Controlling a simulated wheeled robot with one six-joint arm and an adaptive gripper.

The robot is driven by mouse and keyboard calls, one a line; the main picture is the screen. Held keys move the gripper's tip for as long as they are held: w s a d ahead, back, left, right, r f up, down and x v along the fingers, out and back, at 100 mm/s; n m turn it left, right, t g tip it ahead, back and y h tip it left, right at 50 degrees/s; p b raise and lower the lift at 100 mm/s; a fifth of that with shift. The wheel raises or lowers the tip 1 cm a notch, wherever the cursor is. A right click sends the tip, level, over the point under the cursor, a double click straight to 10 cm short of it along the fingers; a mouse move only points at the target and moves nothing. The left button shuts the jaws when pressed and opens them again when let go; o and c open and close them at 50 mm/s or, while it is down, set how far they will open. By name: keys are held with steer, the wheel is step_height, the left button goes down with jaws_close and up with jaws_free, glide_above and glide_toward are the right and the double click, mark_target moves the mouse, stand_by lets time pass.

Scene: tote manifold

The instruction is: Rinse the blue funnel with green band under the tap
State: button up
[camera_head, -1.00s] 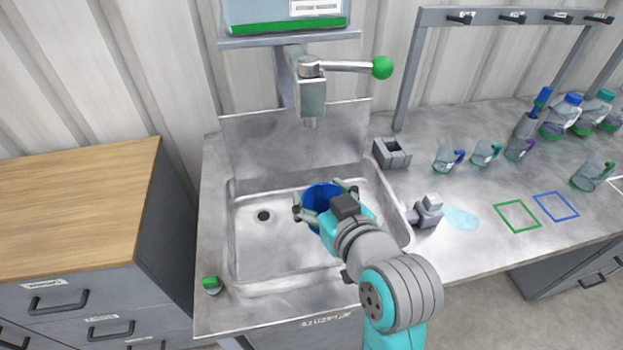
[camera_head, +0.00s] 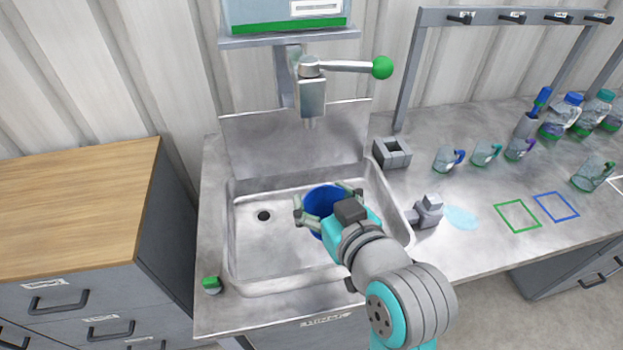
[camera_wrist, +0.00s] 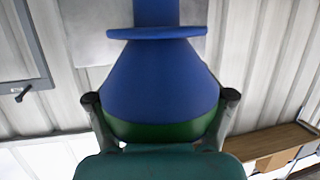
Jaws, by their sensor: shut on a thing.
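The blue funnel (camera_head: 321,201) is in my gripper (camera_head: 327,204), over the right part of the sink (camera_head: 250,262). In the wrist view the funnel (camera_wrist: 160,80) fills the middle, with its green band (camera_wrist: 160,131) at its wide end. The fingers of my gripper (camera_wrist: 160,118) are shut on it from both sides near that band. The tap (camera_head: 311,98) is above and behind the funnel, with a grey spout and a lever ending in a green ball (camera_head: 382,67). The funnel is apart from the spout and below it. I see no water stream.
A grey square holder (camera_head: 391,152) and a grey clamp-like block (camera_head: 428,211) stand right of the sink. Several jugs and bottles (camera_head: 560,117) stand further right. A green-topped item (camera_head: 211,285) sits at the sink's front left. A wooden-topped cabinet (camera_head: 75,200) is at left.

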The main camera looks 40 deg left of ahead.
mark_target(326, 203)
steer(key=shift+s+d+r, duration=1)
steer(key=shift+d+r, duration=0.05)
steer(key=shift+r, duration=0.15)
steer(key=shift+d, duration=0.1)
